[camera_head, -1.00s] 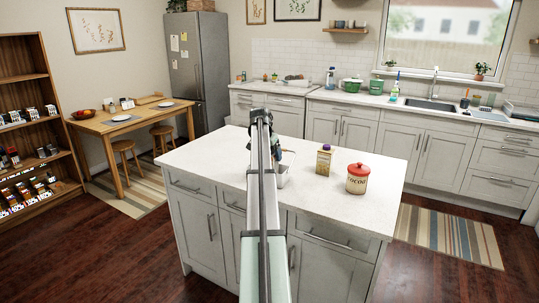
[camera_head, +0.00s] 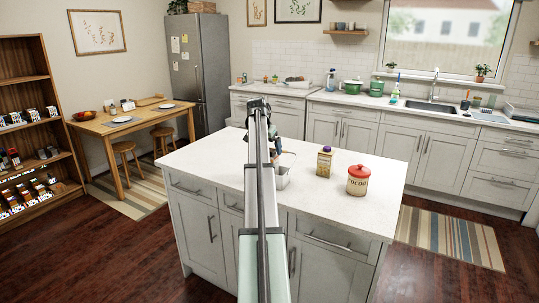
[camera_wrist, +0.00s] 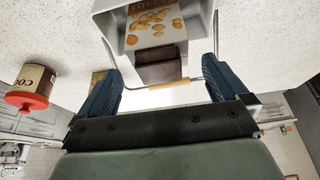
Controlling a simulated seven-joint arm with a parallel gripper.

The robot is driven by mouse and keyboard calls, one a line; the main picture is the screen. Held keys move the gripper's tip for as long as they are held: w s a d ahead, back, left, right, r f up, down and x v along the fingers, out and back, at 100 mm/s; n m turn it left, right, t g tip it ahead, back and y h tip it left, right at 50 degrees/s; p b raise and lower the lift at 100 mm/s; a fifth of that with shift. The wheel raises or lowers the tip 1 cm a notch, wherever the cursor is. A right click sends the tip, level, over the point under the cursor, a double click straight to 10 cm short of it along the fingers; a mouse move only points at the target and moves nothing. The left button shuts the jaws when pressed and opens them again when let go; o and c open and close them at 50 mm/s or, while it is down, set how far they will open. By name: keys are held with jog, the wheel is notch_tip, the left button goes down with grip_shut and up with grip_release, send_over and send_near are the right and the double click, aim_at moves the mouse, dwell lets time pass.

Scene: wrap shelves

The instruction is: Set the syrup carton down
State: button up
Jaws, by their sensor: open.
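A carton (camera_wrist: 155,27) with round golden shapes printed on it and a dark brown end stands inside a grey metal pail in the wrist view. It looks like the syrup carton, but I cannot read its name. The pail (camera_wrist: 108,40) has a wire handle with a wooden grip (camera_wrist: 169,84). In the head view the pail (camera_head: 284,181) stands on the white island top, and the carton in it cannot be made out. My gripper (camera_wrist: 161,70) is open, its blue fingers apart on either side of the carton's brown end. No contact with the carton shows.
The canister also shows in the wrist view (camera_wrist: 37,80). The island's right end is clear.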

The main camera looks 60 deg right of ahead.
jog(key=v, duration=0.7)
